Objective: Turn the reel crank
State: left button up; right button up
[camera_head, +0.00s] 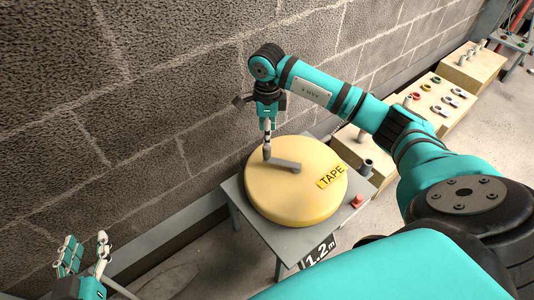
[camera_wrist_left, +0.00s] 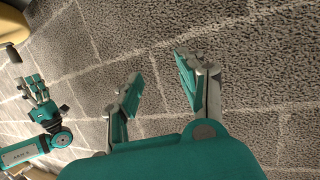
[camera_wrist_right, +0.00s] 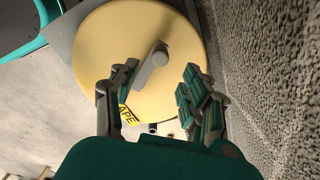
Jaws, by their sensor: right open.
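The reel (camera_head: 262,205) is a flat pale yellow disc with a yellow TAPE label (camera_head: 331,176) on top. Its grey crank (camera_head: 284,164) lies across the top, with a short upright handle at the wall-side end. My right gripper (camera_head: 267,126) points down just above that handle. In the right wrist view my right gripper (camera_wrist_right: 153,82) is open, with the crank (camera_wrist_right: 151,68) seen between its fingers; whether they touch it I cannot tell. My left gripper (camera_head: 86,250) is open and empty at the lower left, apart from the reel; it also shows in the left wrist view (camera_wrist_left: 157,72).
The reel rests on a grey table (camera_head: 280,236) with a red button (camera_head: 358,200) at its right corner and a "1.2 m" sign (camera_head: 318,250) on its front. A block wall (camera_head: 130,110) stands close behind. Wooden boxes (camera_head: 432,100) with fittings stand along the wall to the right.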

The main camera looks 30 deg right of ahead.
aim_at(267, 152)
notch_tip(267, 152, down, 8)
jog(key=shift+f+b, duration=0.2)
jog(key=shift+b, duration=0.8)
jog(key=shift+f, duration=0.35)
pick_arm(q)
notch_tip(267, 152, up, 10)
jog(key=d+t+h, duration=0.1)
jog(key=t+h, duration=0.1)
jog(key=t, duration=0.4)
jog(key=shift+w+d+t, duration=0.15)
jog(key=shift+d+t, duration=0.15)
pick_arm(e)
grip_shut()
